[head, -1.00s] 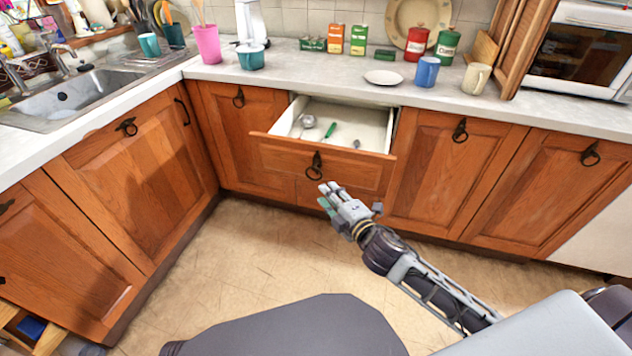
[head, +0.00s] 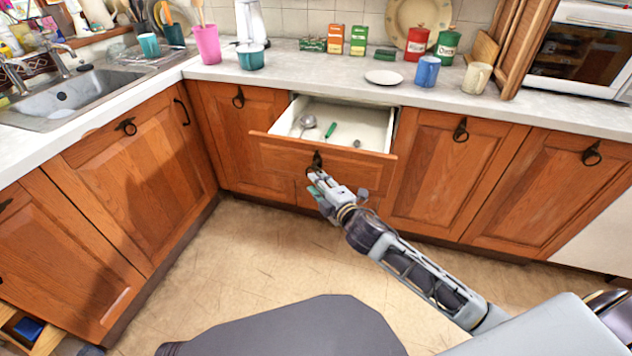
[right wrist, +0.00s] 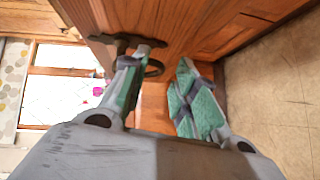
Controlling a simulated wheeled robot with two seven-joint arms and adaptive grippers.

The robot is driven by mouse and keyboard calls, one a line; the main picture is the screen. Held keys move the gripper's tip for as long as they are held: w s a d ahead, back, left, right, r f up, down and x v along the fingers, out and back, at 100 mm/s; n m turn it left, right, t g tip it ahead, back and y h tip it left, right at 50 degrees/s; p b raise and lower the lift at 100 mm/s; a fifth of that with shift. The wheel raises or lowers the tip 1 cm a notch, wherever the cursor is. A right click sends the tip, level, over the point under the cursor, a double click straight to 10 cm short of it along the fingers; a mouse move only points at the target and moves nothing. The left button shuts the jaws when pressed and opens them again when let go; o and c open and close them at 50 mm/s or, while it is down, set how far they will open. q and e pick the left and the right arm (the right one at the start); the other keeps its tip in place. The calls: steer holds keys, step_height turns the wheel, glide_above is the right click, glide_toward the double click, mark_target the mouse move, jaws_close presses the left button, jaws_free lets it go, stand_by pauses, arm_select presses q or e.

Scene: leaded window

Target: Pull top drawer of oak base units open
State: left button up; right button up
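The top drawer (head: 275,148) of the oak base units stands pulled out, with its inside showing in the head view. Its dark ring handle (head: 317,160) is on the middle of the drawer front, partly covered by my right gripper (head: 318,178). In the right wrist view, the handle (right wrist: 153,68) is at the left finger, its ring beside or around the fingertip; I cannot tell which. The two green-padded fingers of the right gripper (right wrist: 160,85) are apart, with a gap between them. My left gripper is not in view.
A ladle (head: 307,122) and a green-handled utensil (head: 331,129) lie in the drawer. Closed oak doors (head: 440,170) flank it. The worktop above holds a white plate (head: 383,77) and a blue mug (head: 427,71). The floor (head: 270,250) in front is clear.

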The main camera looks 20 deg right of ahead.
steer(key=shift+x, duration=0.9)
steer(key=shift+c, duration=0.4)
jaws_close()
